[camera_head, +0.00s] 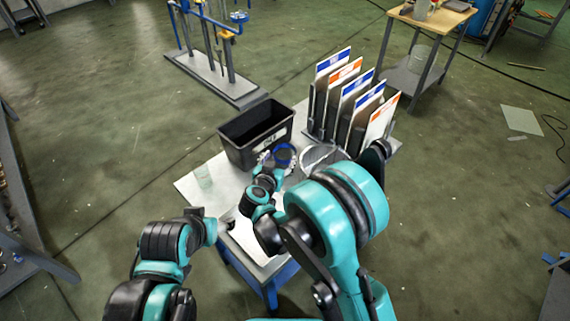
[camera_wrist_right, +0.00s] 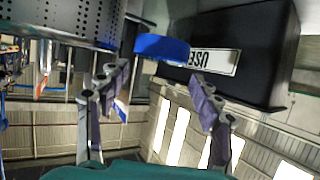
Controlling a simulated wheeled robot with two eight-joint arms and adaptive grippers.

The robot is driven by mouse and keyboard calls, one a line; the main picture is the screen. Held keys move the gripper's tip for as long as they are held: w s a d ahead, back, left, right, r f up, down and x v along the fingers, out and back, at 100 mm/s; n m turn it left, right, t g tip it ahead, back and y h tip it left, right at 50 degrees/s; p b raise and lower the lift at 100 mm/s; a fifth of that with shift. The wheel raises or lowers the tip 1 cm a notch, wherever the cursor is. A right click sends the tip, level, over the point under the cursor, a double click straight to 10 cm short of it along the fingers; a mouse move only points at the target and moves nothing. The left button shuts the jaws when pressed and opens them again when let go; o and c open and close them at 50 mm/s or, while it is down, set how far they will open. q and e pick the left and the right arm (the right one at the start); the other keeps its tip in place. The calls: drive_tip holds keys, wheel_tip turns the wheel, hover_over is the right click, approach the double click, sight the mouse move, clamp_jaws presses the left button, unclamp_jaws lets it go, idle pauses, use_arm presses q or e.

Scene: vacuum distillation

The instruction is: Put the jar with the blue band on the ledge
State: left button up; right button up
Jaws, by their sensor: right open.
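The jar with the blue band (camera_head: 284,155) is on the table beside the black bin, partly covered by my right arm. In the right wrist view its blue band (camera_wrist_right: 162,47) shows between and beyond the fingertips; the clear body is hard to make out. My right gripper (camera_wrist_right: 158,80) is open, its fingers apart and near the band, with no visible grip on it. In the head view my right gripper (camera_head: 267,162) is close to the jar's left side. My left arm's end (camera_head: 203,222) is at the table's near left edge; its fingers cannot be made out. I cannot clearly identify the ledge.
A black bin (camera_head: 245,150) labelled USED stands behind the jar. A perforated metal vessel (camera_wrist_right: 65,22) is close to my right gripper. A rack of upright signs (camera_head: 360,100) stands at the back right. A faint clear glass (camera_head: 203,177) stands on the left of the table (camera_head: 188,187).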

sight(281, 158)
drive_tip(key=shift+w+d+f+b, duration=0.25)
drive_tip(key=shift+w+f+b, duration=0.15)
drive_tip(key=shift+w+f, duration=0.7)
drive_tip(key=b+x, duration=0.1)
drive_tip(key=x, duration=0.1)
drive_tip(key=b+x, duration=0.1)
drive_tip(key=x, duration=0.1)
drive_tip(key=shift+f, duration=0.3)
drive_tip(key=shift+w+d+f, duration=0.1)
drive_tip(key=shift+w+d, duration=0.05)
drive_tip(key=shift+w, duration=0.2)
drive_tip(key=c, duration=1.3)
